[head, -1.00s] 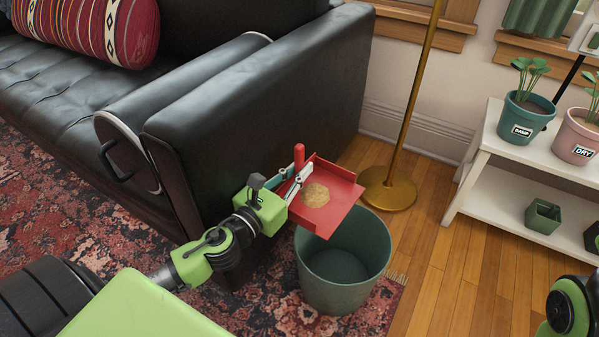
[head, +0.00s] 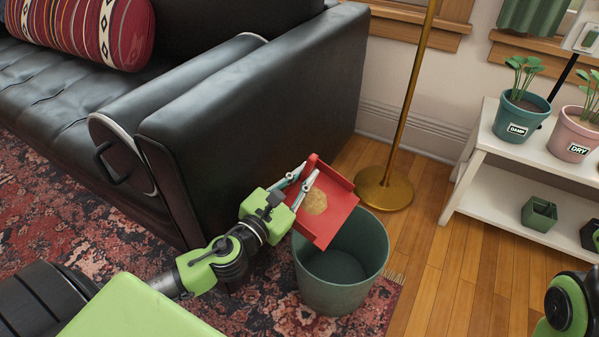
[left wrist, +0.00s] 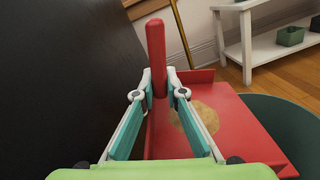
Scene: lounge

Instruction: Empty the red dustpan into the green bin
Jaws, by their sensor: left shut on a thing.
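The red dustpan (head: 340,205) is held by my left gripper (head: 307,180) over the left rear part of the green bin (head: 340,293). The dustpan is tilted, its open edge lower toward the bin's side. A tan pile (head: 315,204) lies on the pan. In the left wrist view the red handle (left wrist: 157,55) stands between the two fingers (left wrist: 160,92), which are shut on it. The pan (left wrist: 225,120) and the pile (left wrist: 195,118) show beyond, with the bin's dark green rim (left wrist: 285,115) at right. The visible inside of the bin looks empty. My right gripper is not in view.
A black leather sofa (head: 250,100) stands close behind and left of the dustpan. A brass floor lamp (head: 385,188) is behind the bin. A white shelf (head: 490,190) with potted plants stands at right. Wooden floor (head: 430,285) is clear right of the bin.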

